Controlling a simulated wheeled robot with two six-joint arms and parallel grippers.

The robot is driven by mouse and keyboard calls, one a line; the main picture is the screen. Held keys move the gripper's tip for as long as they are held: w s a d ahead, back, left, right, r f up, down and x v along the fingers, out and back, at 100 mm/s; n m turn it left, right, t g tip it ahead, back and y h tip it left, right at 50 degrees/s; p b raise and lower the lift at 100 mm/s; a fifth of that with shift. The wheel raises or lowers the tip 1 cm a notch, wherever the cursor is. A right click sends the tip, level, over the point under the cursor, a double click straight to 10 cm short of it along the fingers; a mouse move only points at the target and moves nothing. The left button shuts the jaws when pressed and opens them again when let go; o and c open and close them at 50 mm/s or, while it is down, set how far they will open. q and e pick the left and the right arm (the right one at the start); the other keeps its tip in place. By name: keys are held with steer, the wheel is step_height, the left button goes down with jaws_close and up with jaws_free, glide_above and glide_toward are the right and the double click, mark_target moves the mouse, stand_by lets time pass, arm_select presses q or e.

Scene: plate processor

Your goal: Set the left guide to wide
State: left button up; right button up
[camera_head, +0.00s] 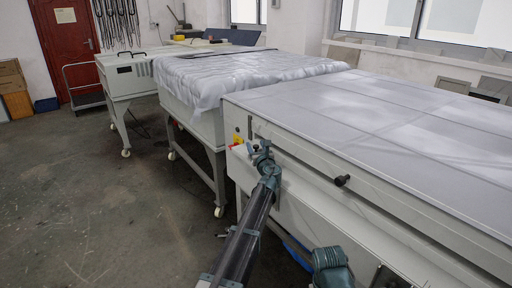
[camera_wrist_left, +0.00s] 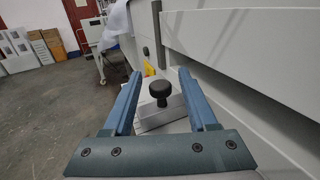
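The left guide shows in the left wrist view as a round black knob (camera_wrist_left: 159,89) on a pale block (camera_wrist_left: 160,115) at the side of the grey machine. My left gripper (camera_wrist_left: 160,76) is open, with one blue finger on each side of the knob and a visible gap on both sides. In the head view my left gripper (camera_head: 259,147) is at the near left corner of the machine and mostly hides the guide. Another black knob (camera_head: 342,181) sticks out of the machine's front side, further right.
The long grey machine (camera_head: 380,115) fills the right side. A red and yellow switch (camera_head: 237,139) sits at its corner, close to my left gripper. A cloth-covered table (camera_head: 185,101) adjoins it. The floor (camera_head: 90,200) at the left is clear.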

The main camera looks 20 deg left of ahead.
arm_select(q)
jaws_close()
stand_by(1.2)
